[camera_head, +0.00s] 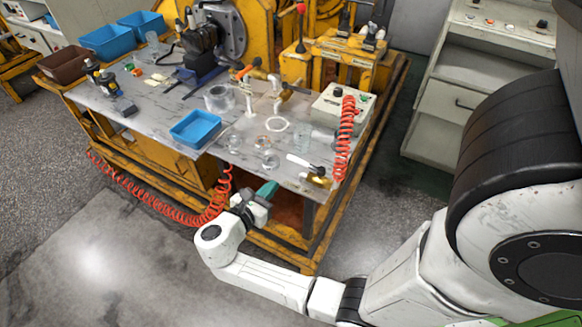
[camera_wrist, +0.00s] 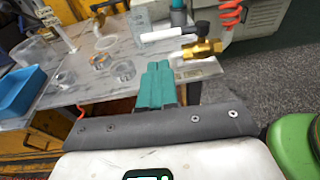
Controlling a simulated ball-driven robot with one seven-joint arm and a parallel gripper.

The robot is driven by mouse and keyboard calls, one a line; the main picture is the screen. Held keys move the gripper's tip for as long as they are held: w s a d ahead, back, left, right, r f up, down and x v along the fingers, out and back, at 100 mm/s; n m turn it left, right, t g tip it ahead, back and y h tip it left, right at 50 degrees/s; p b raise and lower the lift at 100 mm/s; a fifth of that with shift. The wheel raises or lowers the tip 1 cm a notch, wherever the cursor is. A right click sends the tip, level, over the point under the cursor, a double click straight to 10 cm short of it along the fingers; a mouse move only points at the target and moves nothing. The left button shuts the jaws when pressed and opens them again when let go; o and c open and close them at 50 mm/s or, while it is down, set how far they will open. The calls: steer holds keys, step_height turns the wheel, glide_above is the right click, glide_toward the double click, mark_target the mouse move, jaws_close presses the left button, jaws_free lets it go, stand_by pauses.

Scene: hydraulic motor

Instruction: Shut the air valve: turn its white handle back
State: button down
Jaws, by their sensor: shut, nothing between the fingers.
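The brass air valve (camera_head: 318,179) sits at the front right corner of the grey table. Its white handle (camera_head: 299,161) sticks out to the left from the valve, above the table top. In the wrist view the brass valve body (camera_wrist: 203,47) lies ahead and slightly right, with the white handle (camera_wrist: 161,34) reaching left from it. My gripper (camera_head: 268,190) is in front of the table's front edge, left of the valve and apart from it. Its teal fingers (camera_wrist: 157,84) are shut together and empty, below the handle in the wrist view.
A red coiled hose (camera_head: 346,140) rises beside the valve. A blue tray (camera_head: 196,128) and several clear glass dishes stand on the table (camera_head: 150,112) left of the handle. A control box (camera_head: 333,106) stands behind. The floor before the table is clear.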

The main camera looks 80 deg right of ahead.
mark_target(296, 162)
steer(key=x, duration=1.1)
steer(key=shift+f+p, duration=0.1)
steer(key=shift+p, duration=0.2)
steer(key=shift+d+g, duration=0.15)
steer(key=shift+g, duration=0.15)
